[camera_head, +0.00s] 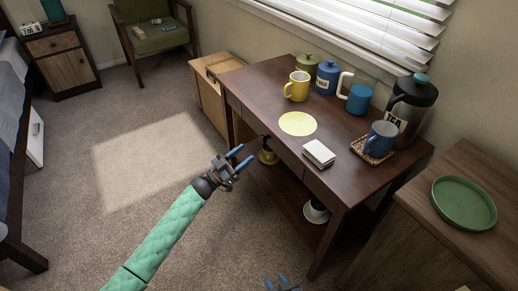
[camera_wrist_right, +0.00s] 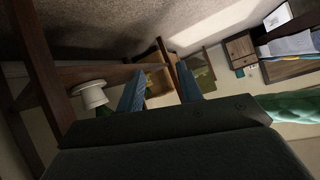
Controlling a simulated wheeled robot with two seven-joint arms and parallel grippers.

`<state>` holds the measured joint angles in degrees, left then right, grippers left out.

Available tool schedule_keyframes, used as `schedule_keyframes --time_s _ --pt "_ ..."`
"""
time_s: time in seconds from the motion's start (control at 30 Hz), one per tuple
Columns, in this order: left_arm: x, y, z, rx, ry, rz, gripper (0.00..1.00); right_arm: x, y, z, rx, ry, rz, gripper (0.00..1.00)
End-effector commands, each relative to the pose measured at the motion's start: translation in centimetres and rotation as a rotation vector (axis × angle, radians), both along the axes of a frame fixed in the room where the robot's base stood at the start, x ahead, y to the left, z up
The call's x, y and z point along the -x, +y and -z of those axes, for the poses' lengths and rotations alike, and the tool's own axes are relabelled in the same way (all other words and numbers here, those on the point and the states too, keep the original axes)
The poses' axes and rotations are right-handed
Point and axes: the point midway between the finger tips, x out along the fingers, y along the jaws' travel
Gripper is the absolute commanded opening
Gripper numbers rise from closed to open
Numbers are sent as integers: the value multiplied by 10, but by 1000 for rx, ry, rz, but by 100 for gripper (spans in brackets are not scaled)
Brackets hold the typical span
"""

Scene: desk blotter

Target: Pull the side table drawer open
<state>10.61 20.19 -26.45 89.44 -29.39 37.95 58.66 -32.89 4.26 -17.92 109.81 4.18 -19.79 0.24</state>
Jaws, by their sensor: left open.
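The dark brown side table (camera_head: 262,89) stands along the wall under the window in the head view. Its drawer front (camera_head: 290,158) runs under the top's near edge and looks flush with the frame. A small dark shape on that front may be the handle, but I cannot tell. My left gripper (camera_head: 241,160) is open and empty, in front of the drawer front and apart from it.
A white pot (camera_head: 316,212) is on the lower shelf. A cabinet with a green plate (camera_head: 464,203) stands right. Carpet at left is clear.

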Motion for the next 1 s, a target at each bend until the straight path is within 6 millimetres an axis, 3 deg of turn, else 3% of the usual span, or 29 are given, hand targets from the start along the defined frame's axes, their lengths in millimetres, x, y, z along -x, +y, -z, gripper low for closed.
schedule_keyframes --time_s 0.27,0.7,1.0 --pt "-9 -14 -9 2 -3 4 52 -2 0 -3 -2 -9 0 36" --pt "-38 -57 -30 1 -2 2 52 -9 1 -13 -9 -43 5 36" --pt "-40 -60 -30 0 -2 1 52 -10 1 -15 -10 -48 5 36"
